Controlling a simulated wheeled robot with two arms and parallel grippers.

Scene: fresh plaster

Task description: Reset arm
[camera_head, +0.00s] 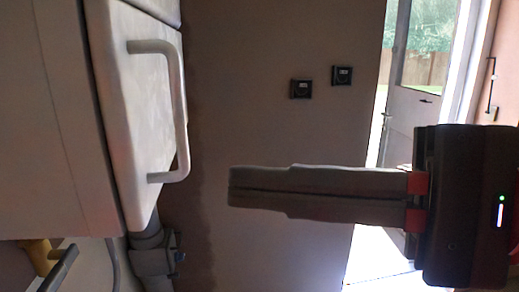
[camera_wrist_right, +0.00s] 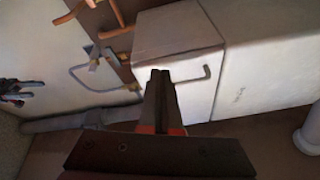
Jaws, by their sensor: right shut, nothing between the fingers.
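My right gripper (camera_head: 231,187) comes in from the right of the head view. Its two long dark fingers lie together and hold nothing. The tips point left toward a white cabinet (camera_head: 130,110) with a pale bar handle (camera_head: 181,110), with a gap showing in the picture between tips and handle. In the right wrist view my right gripper (camera_wrist_right: 160,72) overlaps the front of the white cabinet (camera_wrist_right: 175,30), left of its handle (camera_wrist_right: 206,74). My left gripper is in neither view.
Grey piping (camera_head: 153,262) runs under the cabinet. Two dark wall sockets (camera_head: 301,89) are on the brown wall. An open, bright doorway (camera_head: 385,245) lies behind my right gripper. Orange-brown pipes (camera_wrist_right: 118,15) and a grey pipe (camera_wrist_right: 80,121) show in the wrist view.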

